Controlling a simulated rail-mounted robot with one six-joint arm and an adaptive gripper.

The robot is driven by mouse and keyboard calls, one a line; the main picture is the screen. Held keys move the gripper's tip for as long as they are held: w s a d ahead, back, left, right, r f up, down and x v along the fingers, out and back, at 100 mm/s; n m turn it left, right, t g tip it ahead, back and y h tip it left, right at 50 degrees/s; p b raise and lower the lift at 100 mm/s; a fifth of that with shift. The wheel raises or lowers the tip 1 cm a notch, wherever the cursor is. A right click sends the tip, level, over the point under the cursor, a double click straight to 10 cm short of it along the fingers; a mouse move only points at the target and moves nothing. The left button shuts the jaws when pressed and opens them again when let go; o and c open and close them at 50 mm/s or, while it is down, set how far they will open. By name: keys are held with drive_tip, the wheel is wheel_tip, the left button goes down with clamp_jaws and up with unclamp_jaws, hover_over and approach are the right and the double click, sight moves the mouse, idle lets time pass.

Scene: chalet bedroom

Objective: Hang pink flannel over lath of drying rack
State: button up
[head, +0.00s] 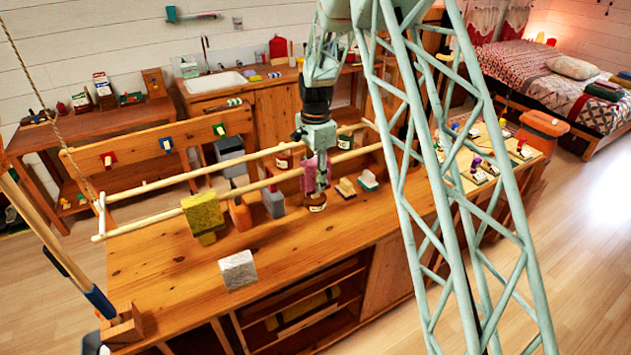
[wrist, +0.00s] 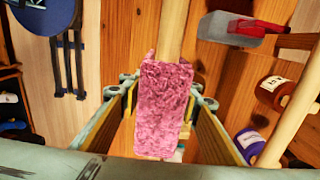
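The pink flannel (head: 309,175) is at the drying rack's front lath (head: 235,191), near the middle of its length. In the wrist view the flannel (wrist: 163,105) lies between my gripper's fingers (wrist: 165,95), which appear to touch both side edges. The lath (wrist: 174,28) runs in from the top and disappears behind the flannel. Whether the cloth rests on the lath or is just above it cannot be told. My gripper (head: 316,180) points down and partly hides the flannel in the head view.
A yellow flannel (head: 202,213) hangs over the front lath at the left. The rear lath (head: 240,157) runs behind it. Blocks, jars and brushes stand on the wooden counter (head: 160,260) below. A marbled block (head: 238,270) lies near the counter's front edge.

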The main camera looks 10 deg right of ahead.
drive_tip(key=shift+o, duration=1.4)
drive_tip(key=shift+r, duration=0.1)
drive_tip(key=shift+r, duration=5.95)
